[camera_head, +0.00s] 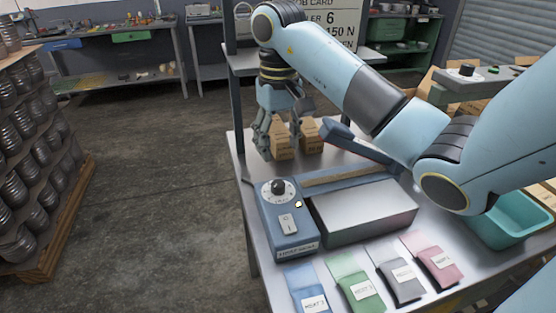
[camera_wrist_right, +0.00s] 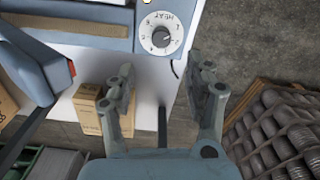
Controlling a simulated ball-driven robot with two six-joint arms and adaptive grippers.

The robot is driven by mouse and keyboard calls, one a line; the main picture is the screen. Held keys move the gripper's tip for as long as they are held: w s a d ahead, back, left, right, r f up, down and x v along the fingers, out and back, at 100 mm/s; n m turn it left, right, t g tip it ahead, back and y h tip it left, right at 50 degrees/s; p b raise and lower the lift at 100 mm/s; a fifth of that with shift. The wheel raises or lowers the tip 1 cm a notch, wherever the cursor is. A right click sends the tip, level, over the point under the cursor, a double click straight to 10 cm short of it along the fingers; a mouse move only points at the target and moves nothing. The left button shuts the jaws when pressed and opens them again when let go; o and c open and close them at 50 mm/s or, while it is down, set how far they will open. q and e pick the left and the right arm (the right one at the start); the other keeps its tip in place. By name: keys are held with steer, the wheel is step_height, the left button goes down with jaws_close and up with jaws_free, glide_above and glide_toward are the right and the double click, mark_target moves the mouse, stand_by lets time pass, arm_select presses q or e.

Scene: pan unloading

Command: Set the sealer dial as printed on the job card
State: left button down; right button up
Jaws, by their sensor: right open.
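The blue sealer (camera_head: 268,222) stands on the bench with its dial (camera_head: 278,187), a dark knob on a white numbered plate. The dial also shows in the right wrist view (camera_wrist_right: 161,38), with "HEAT" upside down; I cannot read its setting surely. The job card (camera_head: 343,18) stands behind, partly hidden by my right arm; "LER 6" and "150 N" are readable. My right gripper (camera_head: 281,146) is open and empty, above and behind the dial. In the wrist view the right gripper (camera_wrist_right: 166,70) points towards the dial, apart from it. My left gripper is out of view.
Cardboard boxes (camera_head: 312,136) stand behind the sealer, close to my right gripper. The sealer's raised lever (camera_head: 360,143) is to the right. Several coloured pouches (camera_head: 356,285) lie in front. A teal bin (camera_head: 510,222) is at right.

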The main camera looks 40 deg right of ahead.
mark_target(278, 183)
step_height(278, 183, down, 9)
steer(key=b, duration=0.6)
steer(key=shift+a+r, duration=0.1)
steer(key=shift+r, duration=0.1)
steer(key=shift+f, duration=0.85)
jaws_close()
